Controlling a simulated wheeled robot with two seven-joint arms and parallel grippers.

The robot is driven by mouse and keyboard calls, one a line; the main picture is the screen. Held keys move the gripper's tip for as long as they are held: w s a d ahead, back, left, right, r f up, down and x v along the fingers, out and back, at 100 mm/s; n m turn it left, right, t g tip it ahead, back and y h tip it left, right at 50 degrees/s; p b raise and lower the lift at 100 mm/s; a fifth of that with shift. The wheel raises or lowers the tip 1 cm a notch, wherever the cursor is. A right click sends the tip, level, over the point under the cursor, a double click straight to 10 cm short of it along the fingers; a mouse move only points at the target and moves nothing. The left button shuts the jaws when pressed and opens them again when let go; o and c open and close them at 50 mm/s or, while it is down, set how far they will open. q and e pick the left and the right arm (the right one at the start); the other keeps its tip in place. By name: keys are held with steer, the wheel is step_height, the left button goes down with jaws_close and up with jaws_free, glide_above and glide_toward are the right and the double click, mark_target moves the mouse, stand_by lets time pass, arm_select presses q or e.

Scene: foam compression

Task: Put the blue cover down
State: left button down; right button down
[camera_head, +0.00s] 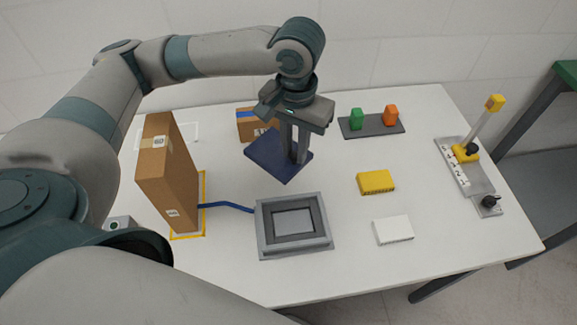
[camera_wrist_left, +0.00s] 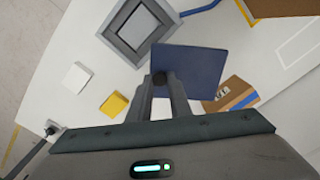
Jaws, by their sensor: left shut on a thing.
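The blue cover (camera_head: 265,158) is a flat dark blue square plate behind the grey frame, in front of the small cardboard box. My left gripper (camera_head: 294,158) points down over it, with its fingers at the cover's right part. In the left wrist view, the fingers (camera_wrist_left: 163,88) are shut on a dark knob on the cover (camera_wrist_left: 200,68). I cannot tell whether the cover touches the table or hangs just above it. The grey frame (camera_head: 263,240) with a recessed light grey panel lies in front, apart from the cover. My right gripper is not in view.
A tall cardboard box (camera_head: 165,178) stands left, a blue tube (camera_head: 228,206) between it and the frame. A small box (camera_head: 247,127) is behind the cover. Right are yellow (camera_head: 376,182) and white (camera_head: 393,230) blocks, a tray with green and orange pieces (camera_head: 371,126), and a lever device (camera_head: 464,160).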

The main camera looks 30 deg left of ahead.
arm_select(q)
steer(key=shift+w+d+r+p, duration=0.2)
steer(key=shift+w+d+p, duration=0.1)
steer(key=shift+p, duration=0.3)
steer(key=w+d+f+n+p, duration=0.3)
steer(key=w+d+n+p, duration=0.2)
steer(key=p, duration=0.9)
steer(key=d+n, duration=0.3)
steer(key=n, duration=0.2)
steer(key=shift+d+p, duration=0.2)
steer(key=shift+p, duration=0.1)
steer(key=shift+w+a, duration=0.1)
steer(key=shift+w, duration=0.05)
steer(key=w+a+f, duration=0.4)
steer(key=a+f, duration=0.3)
steer(key=a, duration=0.3)
steer(key=shift+w+a, duration=0.3)
steer(key=shift+b, duration=0.35)
